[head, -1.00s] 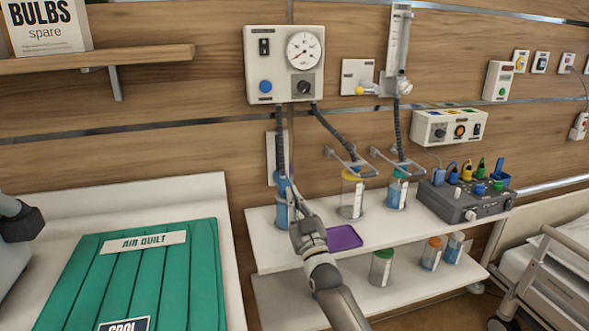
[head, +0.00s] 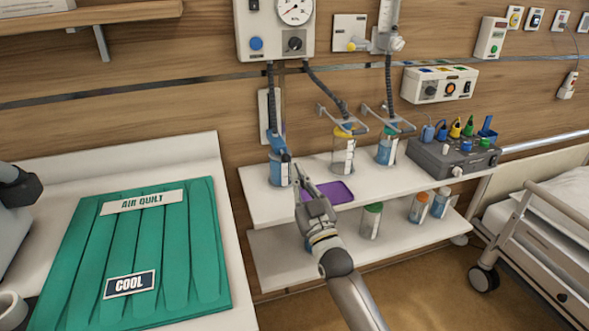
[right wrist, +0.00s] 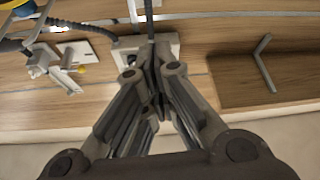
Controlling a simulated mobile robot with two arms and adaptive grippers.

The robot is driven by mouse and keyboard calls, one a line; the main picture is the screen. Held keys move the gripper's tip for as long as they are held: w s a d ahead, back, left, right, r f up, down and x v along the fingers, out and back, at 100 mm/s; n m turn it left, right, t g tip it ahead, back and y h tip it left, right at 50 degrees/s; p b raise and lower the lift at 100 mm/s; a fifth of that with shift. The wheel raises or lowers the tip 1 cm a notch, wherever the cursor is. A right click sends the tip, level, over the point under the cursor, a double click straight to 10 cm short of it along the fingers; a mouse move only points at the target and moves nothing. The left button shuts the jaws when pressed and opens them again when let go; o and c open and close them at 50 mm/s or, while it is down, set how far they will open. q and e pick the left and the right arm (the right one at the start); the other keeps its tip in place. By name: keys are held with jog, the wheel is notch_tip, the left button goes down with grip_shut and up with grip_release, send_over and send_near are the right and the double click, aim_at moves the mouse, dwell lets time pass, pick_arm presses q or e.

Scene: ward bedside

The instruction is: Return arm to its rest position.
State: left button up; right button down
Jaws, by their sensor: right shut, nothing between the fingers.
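My right gripper (head: 303,180) reaches up from the bottom of the head view, just in front of the upper white shelf. It is shut with nothing in it. In the right wrist view my right gripper (right wrist: 155,70) has its fingers together, pointing toward the wooden wall. A blue-filled canister (head: 280,170) on a hose stands just beyond the fingertips. I cannot tell from this view whether they touch, but the canister looks farther back. My left gripper does not show clearly; only a grey and black part is at the left edge.
The upper shelf (head: 262,205) carries a purple tray (head: 328,193), a yellow-lidded canister (head: 343,152), another blue canister (head: 387,150) and a grey device (head: 455,158). Jars stand on the lower shelf (head: 275,272). A green air quilt (head: 150,240) lies left. A bed (head: 535,215) stands right.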

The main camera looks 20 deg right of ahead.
jog(key=shift+f, duration=0.1)
jog(key=s+a+f+g, duration=0.1)
jog(key=s+f+g, duration=0.4)
jog(key=s+f, duration=0.3)
jog(key=s+f+g, duration=0.4)
jog(key=s+f, duration=0.2)
jog(key=f, duration=0.4)
jog(key=s+d+f+g+h, duration=0.1)
jog(key=s+f+g, duration=0.15)
jog(key=s, duration=0.65)
jog(key=s+d+f+m+g, duration=0.15)
jog(key=s+g, duration=0.25)
jog(key=s, duration=0.5)
jog(key=s+f+g+h, duration=0.1)
jog(key=s+f+g, duration=0.25)
jog(key=s, duration=0.55)
notch_tip(320, 180, down, 25)
jog(key=s+g+p, duration=0.2)
jog(key=s+d+f, duration=0.3)
jog(key=s+f, duration=1.1)
jog(key=s, duration=0.2)
jog(key=shift+d+g+p, duration=0.15)
jog(key=shift+g+p, duration=0.25)
